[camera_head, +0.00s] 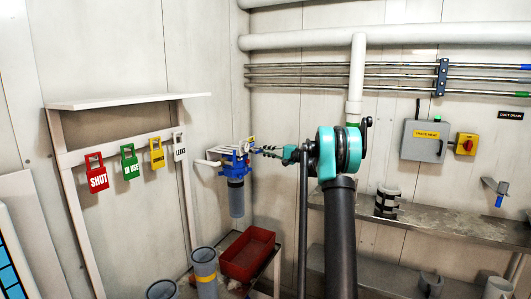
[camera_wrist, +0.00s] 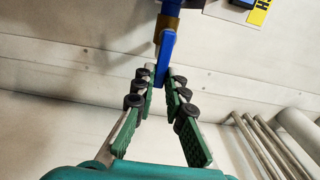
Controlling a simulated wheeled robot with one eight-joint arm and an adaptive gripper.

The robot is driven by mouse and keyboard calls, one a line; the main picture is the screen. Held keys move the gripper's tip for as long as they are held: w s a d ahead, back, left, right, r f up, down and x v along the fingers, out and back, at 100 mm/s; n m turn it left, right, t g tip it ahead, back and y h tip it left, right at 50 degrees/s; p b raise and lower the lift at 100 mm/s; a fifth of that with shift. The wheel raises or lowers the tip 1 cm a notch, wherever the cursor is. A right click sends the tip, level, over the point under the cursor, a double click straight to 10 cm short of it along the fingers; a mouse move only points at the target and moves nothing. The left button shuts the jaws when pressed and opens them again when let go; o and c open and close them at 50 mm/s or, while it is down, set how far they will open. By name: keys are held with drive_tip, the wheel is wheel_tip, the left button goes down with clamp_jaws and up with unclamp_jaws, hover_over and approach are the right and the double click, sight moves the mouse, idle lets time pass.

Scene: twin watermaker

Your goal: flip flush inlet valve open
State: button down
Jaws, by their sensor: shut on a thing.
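My gripper (camera_wrist: 164,76) is shut on the lower end of this handle, with green-padded fingers on both sides. The handle hangs nearly straight down in that picture. In the head view my gripper (camera_head: 264,151) reaches left to the blue-topped filter housing (camera_head: 236,184) on the back wall. The valve handle is too small to make out there, and the fingertips partly overlap the fittings.
A yellow label (camera_wrist: 259,12) sits beside the valve. Colour tags, including a red SHUT tag (camera_head: 96,175), hang on a rack at left. A red bin (camera_head: 247,254) and grey cylinders (camera_head: 205,272) stand below. Pipes (camera_head: 300,70) run along the wall; a metal shelf (camera_head: 440,215) is at right.

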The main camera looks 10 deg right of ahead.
drive_tip(key=shift+f, duration=0.1)
drive_tip(key=c, duration=1.8)
unclamp_jaws()
drive_tip(key=shift+d, duration=0.1)
drive_tip(key=shift+c, duration=0.2)
drive_tip(key=v, duration=1.2)
